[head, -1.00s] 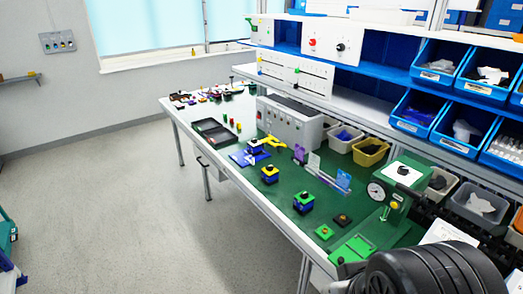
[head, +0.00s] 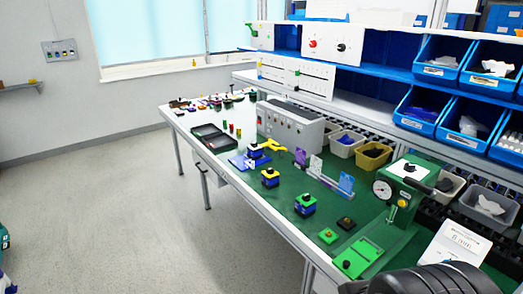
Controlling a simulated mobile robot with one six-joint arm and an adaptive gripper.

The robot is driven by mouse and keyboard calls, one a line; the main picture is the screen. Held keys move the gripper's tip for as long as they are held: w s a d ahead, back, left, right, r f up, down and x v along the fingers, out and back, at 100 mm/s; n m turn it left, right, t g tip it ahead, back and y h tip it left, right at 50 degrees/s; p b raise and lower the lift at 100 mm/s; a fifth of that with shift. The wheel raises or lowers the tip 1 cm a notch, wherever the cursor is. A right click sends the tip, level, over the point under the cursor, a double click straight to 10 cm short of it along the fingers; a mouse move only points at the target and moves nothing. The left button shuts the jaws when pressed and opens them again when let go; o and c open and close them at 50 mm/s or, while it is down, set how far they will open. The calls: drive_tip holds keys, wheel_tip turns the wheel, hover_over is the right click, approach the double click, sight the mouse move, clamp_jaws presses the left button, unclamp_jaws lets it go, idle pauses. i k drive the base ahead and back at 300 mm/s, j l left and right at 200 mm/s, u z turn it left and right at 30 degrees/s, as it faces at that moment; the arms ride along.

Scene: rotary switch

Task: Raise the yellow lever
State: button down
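A yellow lever-like handle (head: 272,146) stands out on a small device with a blue and white base (head: 243,161), on the green bench top in front of a grey box. It looks roughly level, but it is too small to tell its exact position. Smaller yellow parts also show on a slider panel (head: 290,77) on the shelf, so I cannot be sure which is the lever named. My gripper is not in view. A dark ribbed part at the bottom right corner appears to be mine, well apart from the yellow handle.
The long green workbench (head: 270,205) runs along the right. Small yellow-blue (head: 270,177) and green-blue (head: 305,204) switch blocks stand near its front edge. A green press with a gauge (head: 408,180) stands at the near end. Blue bins (head: 436,58) fill the shelves. The floor (head: 120,215) at left is clear.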

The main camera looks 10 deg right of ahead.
sight(270, 142)
drive_tip(key=i+j, duration=0.25)
drive_tip(key=i, duration=0.3)
drive_tip(key=i+j+z, duration=0.15)
drive_tip(key=i+j, duration=0.15)
drive_tip(key=i, duration=0.3)
drive_tip(key=i+j, duration=0.3)
drive_tip(key=i, duration=0.25)
drive_tip(key=i+j+z, duration=0.1)
drive_tip(key=i+j, duration=0.25)
drive_tip(key=i, duration=0.2)
